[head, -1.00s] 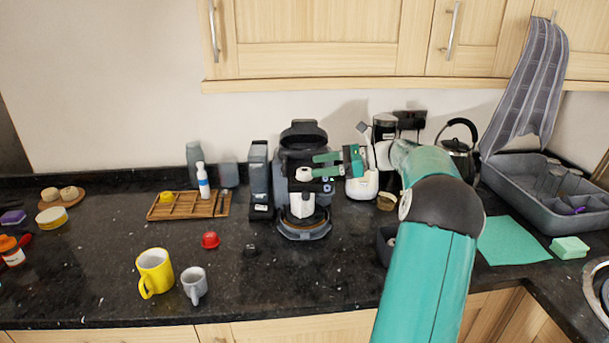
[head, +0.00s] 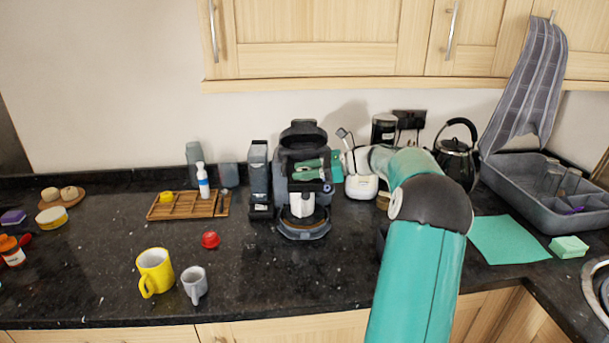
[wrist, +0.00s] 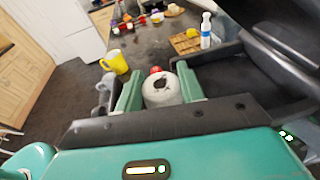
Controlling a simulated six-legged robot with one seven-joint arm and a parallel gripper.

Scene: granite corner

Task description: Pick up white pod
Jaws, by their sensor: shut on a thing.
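The white pod (wrist: 162,90) sits between the two green fingers of my gripper (wrist: 159,84) in the wrist view. Its rounded top faces the camera and has a dark ragged hole. The fingers are shut on its sides. In the head view my gripper (head: 309,169) is at the upper opening of the dark coffee machine (head: 304,228), under its raised lid. I cannot make out the pod there; the gripper and machine seem to hide it.
A red pod (head: 210,240), grey mug (head: 194,284) and yellow mug (head: 155,272) stand front left. Counter in front of the machine is clear.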

